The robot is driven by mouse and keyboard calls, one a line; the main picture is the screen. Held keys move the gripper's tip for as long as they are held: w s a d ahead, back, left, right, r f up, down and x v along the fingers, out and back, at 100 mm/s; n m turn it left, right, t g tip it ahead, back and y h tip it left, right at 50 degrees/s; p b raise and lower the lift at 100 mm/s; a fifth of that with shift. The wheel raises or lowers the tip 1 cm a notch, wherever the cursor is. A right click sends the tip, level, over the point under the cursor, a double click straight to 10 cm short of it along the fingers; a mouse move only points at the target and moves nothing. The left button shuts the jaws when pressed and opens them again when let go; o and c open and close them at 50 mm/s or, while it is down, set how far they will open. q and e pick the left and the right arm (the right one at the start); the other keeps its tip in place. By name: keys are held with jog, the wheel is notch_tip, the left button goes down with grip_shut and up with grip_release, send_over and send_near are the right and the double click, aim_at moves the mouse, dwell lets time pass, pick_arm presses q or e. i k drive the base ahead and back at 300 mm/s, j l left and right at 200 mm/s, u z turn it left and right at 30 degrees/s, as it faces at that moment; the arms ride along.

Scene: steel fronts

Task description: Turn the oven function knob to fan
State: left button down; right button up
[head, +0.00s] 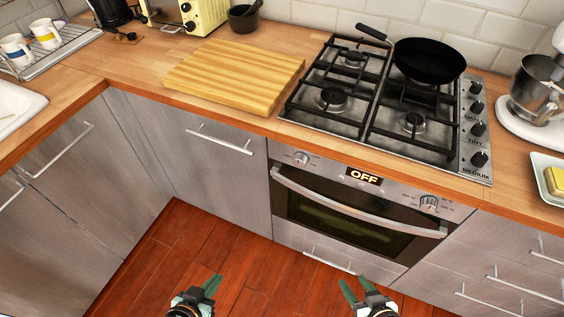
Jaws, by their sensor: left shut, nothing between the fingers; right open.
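The oven (330,212) is built in under the hob, with a steel panel above its dark door. Its panel has a round knob at the left (301,158) and another knob at the right (429,202) with small marks around it. I cannot tell from the marks which one sets the function. The display (363,176) between them reads OFF. My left gripper (214,283) is shut and empty, low in the view over the floor. My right gripper (353,281) is open and empty, below and in front of the oven. Both are apart from the knobs.
The oven door handle (350,208) bows out below the panel. The gas hob (388,105) above carries a black pan (429,60) and has its own knobs on the right. A cutting board (234,77) lies on the counter. The floor (165,255) before the oven is clear.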

aim_at(301, 160)
jog(key=i+j+z, duration=0.15)
jog(key=j, duration=0.85)
jog(key=j+z, duration=0.15)
jog(key=j, duration=0.9)
